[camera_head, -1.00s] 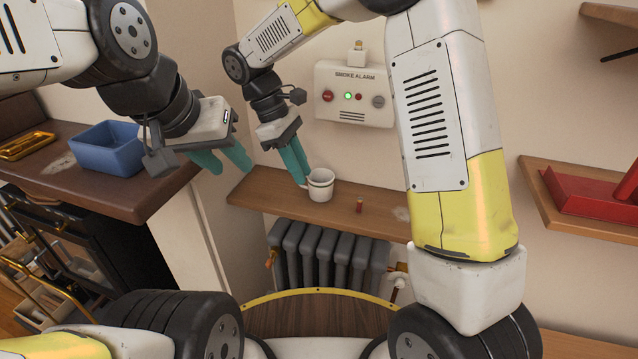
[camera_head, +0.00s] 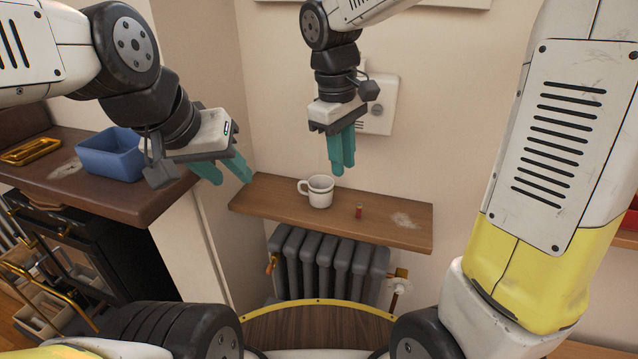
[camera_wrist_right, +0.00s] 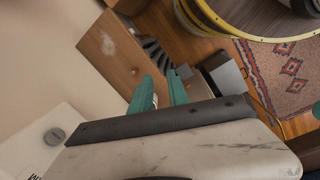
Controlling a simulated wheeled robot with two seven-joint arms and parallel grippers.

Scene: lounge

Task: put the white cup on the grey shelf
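The white cup (camera_head: 320,191) stands upright on a brown wooden shelf (camera_head: 270,198) above the radiator, its handle to the left. The shelf looks brown, and I see no shelf that is clearly grey. My right gripper (camera_head: 343,172) hangs fingers-down above the shelf, just above and to the right of the cup in the picture, apart from it. Its teal fingers also show in the right wrist view (camera_wrist_right: 162,86) with a gap between them, empty. My left gripper (camera_head: 230,182) is open and empty, left of the shelf.
A small red item (camera_head: 359,211) stands on the shelf right of the cup, near a pale patch. A dark radiator (camera_head: 325,262) is below. A blue bin (camera_head: 108,153) sits on the brown counter (camera_head: 150,208) at left.

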